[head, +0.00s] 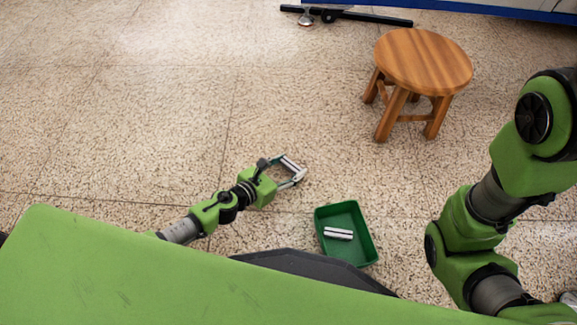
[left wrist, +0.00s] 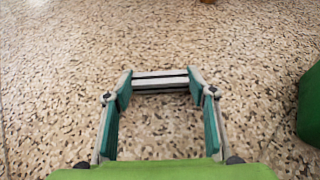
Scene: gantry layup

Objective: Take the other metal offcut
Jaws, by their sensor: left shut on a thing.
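My left gripper (head: 291,168) is shut on a metal offcut (left wrist: 160,84), a short silvery bar with a dark line along it. The bar spans between the two fingertips, and in the head view it is held over the speckled floor, to the left of the green tray (head: 371,250). Another metal offcut (head: 338,233) lies inside that tray. My right arm comes in at the right of the head view, but its gripper is not in view.
A round wooden stool (head: 424,60) stands on the floor at the upper right. A black bar-like foot (head: 350,15) lies beyond it near a blue-edged surface (head: 480,8). The tray's side (left wrist: 310,105) shows at the right in the left wrist view. The floor at the left is clear.

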